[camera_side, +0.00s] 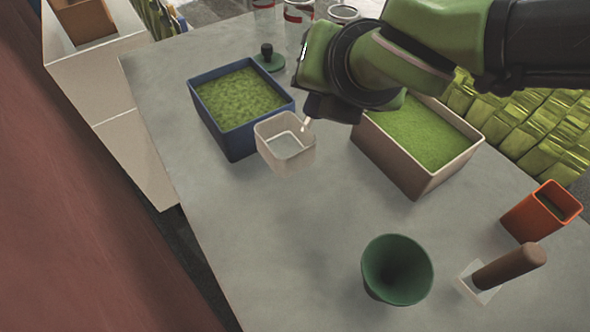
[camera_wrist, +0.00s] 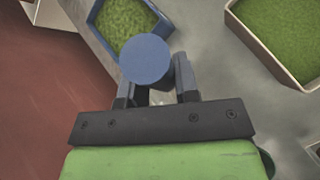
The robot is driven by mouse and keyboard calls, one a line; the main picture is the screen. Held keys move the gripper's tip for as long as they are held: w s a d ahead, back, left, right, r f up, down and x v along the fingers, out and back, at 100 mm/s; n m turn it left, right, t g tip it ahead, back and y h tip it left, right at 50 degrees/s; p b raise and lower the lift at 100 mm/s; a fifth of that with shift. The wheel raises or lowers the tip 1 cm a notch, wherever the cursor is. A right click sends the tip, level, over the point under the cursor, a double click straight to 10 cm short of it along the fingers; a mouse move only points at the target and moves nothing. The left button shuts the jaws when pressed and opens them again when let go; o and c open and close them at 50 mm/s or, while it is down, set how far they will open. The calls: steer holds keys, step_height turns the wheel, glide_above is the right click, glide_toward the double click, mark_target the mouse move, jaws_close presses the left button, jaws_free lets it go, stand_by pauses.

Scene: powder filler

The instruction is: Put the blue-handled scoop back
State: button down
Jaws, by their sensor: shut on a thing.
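My gripper (camera_side: 318,110) is shut on the blue-handled scoop, which hangs above the table. Its pale, square, see-through cup (camera_side: 287,143) shows in the side view in front of the blue bin's near right corner; no green powder shows in it. The handle is hidden by my gripper there. In the wrist view, the round end of the blue handle (camera_wrist: 147,60) sits between my gripper's fingers (camera_wrist: 158,88), and the cup is mostly hidden below.
A blue bin (camera_side: 228,147) and a beige bin (camera_side: 410,185) hold green powder. A black-knobbed green piece (camera_side: 268,58) and jars (camera_side: 298,22) are behind. The table's front left is clear.

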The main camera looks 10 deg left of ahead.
step_height(320, 180, down, 9)
steer(key=shift+f, duration=0.15)
stand_by(0.4)
steer(key=shift+f, duration=0.15)
steer(key=c, duration=0.8)
jaws_free()
steer(key=shift+c, duration=0.2)
steer(key=v, duration=1.2)
steer(key=shift+r, duration=0.2)
